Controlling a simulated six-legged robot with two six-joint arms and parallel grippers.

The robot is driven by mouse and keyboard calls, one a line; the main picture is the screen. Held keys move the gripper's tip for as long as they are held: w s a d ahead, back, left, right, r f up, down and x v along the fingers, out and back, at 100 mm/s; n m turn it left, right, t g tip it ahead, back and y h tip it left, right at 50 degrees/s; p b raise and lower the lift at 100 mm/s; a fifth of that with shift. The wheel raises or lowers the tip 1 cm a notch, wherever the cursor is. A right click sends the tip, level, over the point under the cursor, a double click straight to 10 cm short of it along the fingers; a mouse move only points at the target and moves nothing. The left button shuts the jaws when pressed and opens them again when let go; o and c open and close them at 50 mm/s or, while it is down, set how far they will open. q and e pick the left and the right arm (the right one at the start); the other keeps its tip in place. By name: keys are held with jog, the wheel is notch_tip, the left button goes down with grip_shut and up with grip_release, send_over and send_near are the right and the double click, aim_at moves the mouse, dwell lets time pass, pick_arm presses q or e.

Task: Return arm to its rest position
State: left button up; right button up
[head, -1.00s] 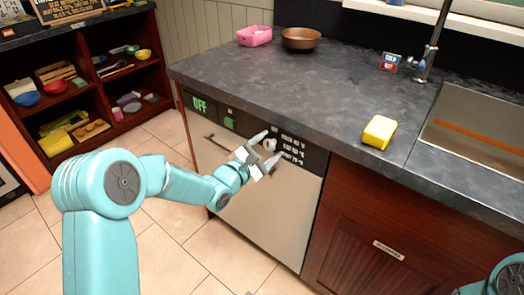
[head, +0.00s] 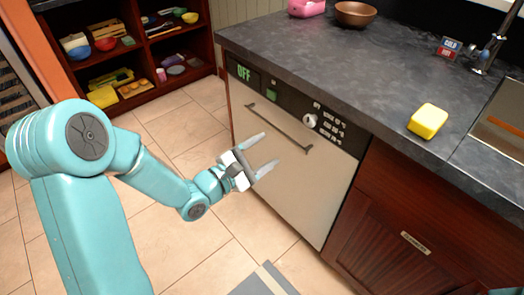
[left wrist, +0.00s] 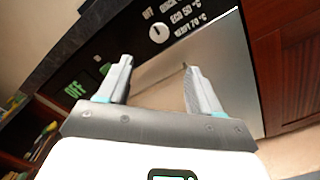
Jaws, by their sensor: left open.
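My left gripper (head: 262,155) is open and empty in the head view. It hangs in front of the closed dishwasher door (head: 270,185), below the door handle (head: 280,127) and apart from it. In the left wrist view its two fingers (left wrist: 158,85) are spread, with the door and the dial (left wrist: 158,33) beyond them. The dishwasher panel (head: 300,110) shows a green OFF label. A small piece of my right arm may show at the bottom right corner of the head view; its gripper is not visible.
The dark counter (head: 330,60) holds a yellow sponge (head: 428,121), a brown bowl (head: 355,14) and a pink container (head: 306,8). A sink (head: 500,125) is at the right. A shelf (head: 130,50) with bowls stands at the back left. The tiled floor (head: 195,245) between is clear.

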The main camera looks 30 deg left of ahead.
dwell(0.4)
pick_arm(q)
jog(key=s+d+f+m+g, duration=0.25)
jog(key=d+f, duration=0.35)
jog(key=f, duration=0.4)
jog(key=s+d+f+m+g, duration=0.15)
jog(key=d+f+g, duration=0.3)
jog(key=f, duration=0.45)
jog(key=s+d+f+m+g+y, duration=0.1)
jog(key=s+f+m+g, duration=0.45)
jog(key=s+m, duration=0.3)
jog(key=s+d+f+m+g+y, duration=0.1)
jog(key=s+f+m+g, duration=0.3)
jog(key=s+f+m, duration=0.4)
notch_tip(320, 180, up, 18)
jog(key=p, duration=1.6)
jog(key=shift+s+a+f+m, duration=0.2)
jog(key=shift+s+f+m, duration=0.05)
jog(key=shift+s+m, duration=0.15)
